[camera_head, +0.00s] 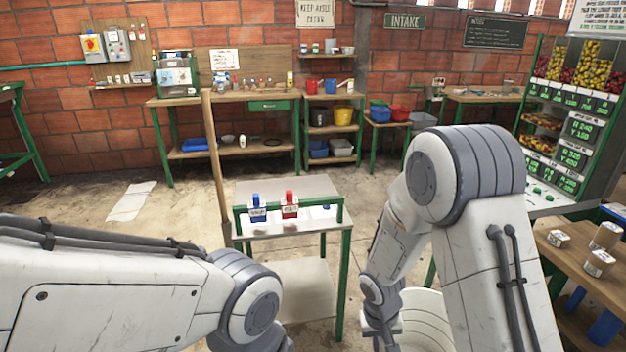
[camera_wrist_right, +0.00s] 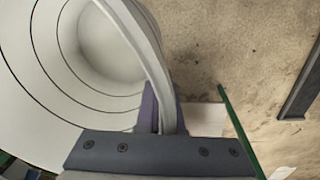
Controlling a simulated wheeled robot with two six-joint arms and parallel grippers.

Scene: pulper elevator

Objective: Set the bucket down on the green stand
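The white bucket (camera_head: 428,318) is low in the head view, partly hidden behind my right arm. The right wrist view shows its ringed white wall (camera_wrist_right: 42,65) and pale handle (camera_wrist_right: 145,50). My right gripper (camera_head: 380,328) is closed around the handle, which passes between its fingers (camera_wrist_right: 168,110). What is under the bucket is hidden. A green-framed stand (camera_head: 344,268) with a grey top and lower shelf is left of the bucket in the head view; I cannot tell if it is the task's stand. My left gripper is out of view below the left arm.
A blue-handled item (camera_head: 257,211) and a red-handled item (camera_head: 290,207) are on the green-framed stand. A wooden pole (camera_head: 214,160) leans at its left side. A wooden table (camera_head: 590,262) with small containers is at right. Open concrete floor lies behind the stand.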

